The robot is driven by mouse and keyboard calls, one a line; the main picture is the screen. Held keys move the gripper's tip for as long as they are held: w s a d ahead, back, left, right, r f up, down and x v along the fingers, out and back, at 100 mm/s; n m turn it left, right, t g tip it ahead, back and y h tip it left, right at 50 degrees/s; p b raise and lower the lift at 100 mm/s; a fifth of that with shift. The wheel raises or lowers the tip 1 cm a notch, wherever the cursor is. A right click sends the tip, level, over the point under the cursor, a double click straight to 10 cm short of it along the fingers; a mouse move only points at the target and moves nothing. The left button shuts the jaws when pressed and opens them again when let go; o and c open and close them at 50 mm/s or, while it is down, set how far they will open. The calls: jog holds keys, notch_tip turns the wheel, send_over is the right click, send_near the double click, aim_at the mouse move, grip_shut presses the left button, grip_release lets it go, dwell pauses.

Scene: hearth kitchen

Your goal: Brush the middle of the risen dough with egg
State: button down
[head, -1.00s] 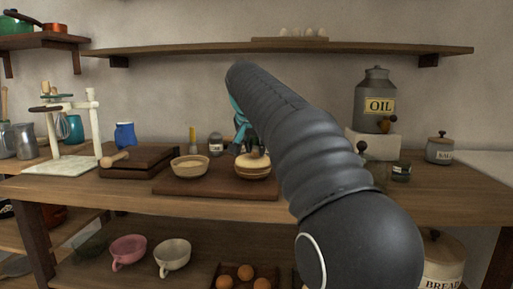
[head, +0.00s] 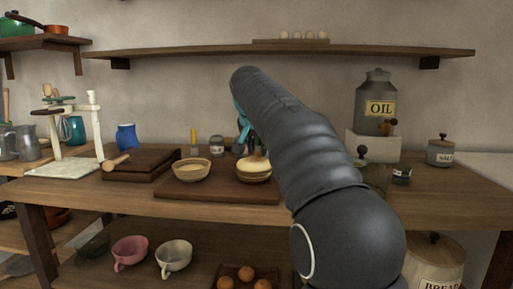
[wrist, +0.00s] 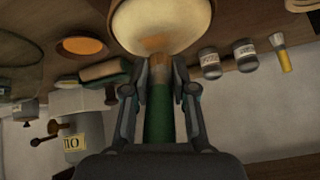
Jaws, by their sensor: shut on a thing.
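The risen dough (head: 254,164) is a pale rounded mound in a bowl on a dark board (head: 221,190). Its cream top (wrist: 165,18) fills the top middle of the wrist view. My gripper (wrist: 159,88) is shut on a brush with a green handle (wrist: 158,118). The brush's tan bristles (wrist: 158,45) overlap the dough's near edge in the wrist view; I cannot tell whether they touch it. In the head view my arm hides most of the gripper and brush. A light bowl (head: 191,169) stands on the board left of the dough; its contents are unclear.
A yellow-handled brush (wrist: 284,60) and small jars (wrist: 210,62) stand behind the board. A wooden box with a rolling pin (head: 116,162) is at left. The oil can (head: 376,103) and salt jar (head: 440,151) are at right. A shelf (head: 280,49) runs above.

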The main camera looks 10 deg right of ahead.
jog(key=shift+w+a, duration=0.2)
jog(key=shift+a, duration=0.3)
jog(key=shift+w+a, duration=0.15)
jog(key=shift+a, duration=0.35)
jog(key=shift+s+a+b, duration=0.3)
jog(key=shift+s+b, duration=0.1)
jog(key=shift+s, duration=0.4)
jog(key=shift+s+a+b, duration=0.3)
jog(key=shift+s+b, duration=0.05)
jog(key=shift+s, duration=0.4)
jog(key=shift+f, duration=0.1)
jog(key=shift+w, duration=0.1)
jog(key=shift+w+d+p, duration=0.3)
jog(key=shift+w+p, duration=0.4)
jog(key=shift+p, duration=0.2)
jog(key=shift+w+d+f, duration=0.1)
jog(key=shift+w+d, duration=0.25)
jog(key=shift+w, duration=0.4)
jog(key=shift+s+a+f+b, duration=0.1)
jog(key=shift+s+a+b, duration=0.1)
jog(key=shift+s+b, duration=0.25)
jog(key=shift+s+a+r+b, duration=0.1)
jog(key=shift+s+a+b, duration=0.15)
jog(key=shift+s, duration=0.35)
jog(key=shift+s+a+f+b, duration=0.1)
jog(key=shift+s+a+b, duration=0.15)
jog(key=shift+s, duration=0.25)
